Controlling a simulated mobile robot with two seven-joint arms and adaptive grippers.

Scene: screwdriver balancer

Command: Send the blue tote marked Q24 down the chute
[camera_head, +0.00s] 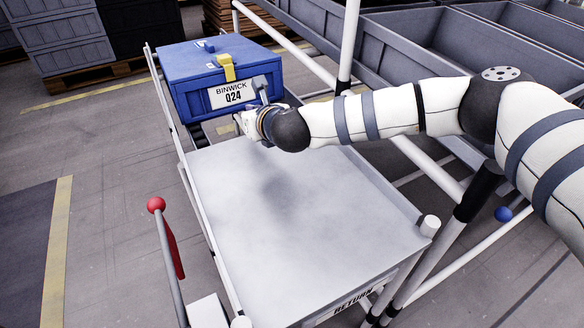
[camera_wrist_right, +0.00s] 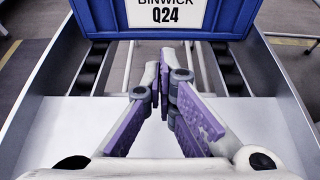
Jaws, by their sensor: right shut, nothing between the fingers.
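The blue tote (camera_head: 195,72) has a lid with a yellow latch (camera_head: 227,67) and a white label reading BINWICK Q24 (camera_head: 233,93). It sits on rollers at the far end of the chute (camera_head: 290,215), whose grey metal bed slopes toward me. The tote's lower front and label also show at the top of the right wrist view (camera_wrist_right: 165,13). My right gripper (camera_head: 250,115) is close in front of the tote's label side. Its purple-padded fingers (camera_wrist_right: 168,98) are shut and empty in the right wrist view. I cannot tell if it touches the tote. My left gripper is out of view.
A lever with a red knob (camera_head: 156,204) stands left of the chute. The near end carries a RETURN sign (camera_head: 352,298). Grey bins (camera_head: 400,50) and white rails lie to the right. Stacked grey crates (camera_head: 60,40) stand at back left. The chute bed is clear.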

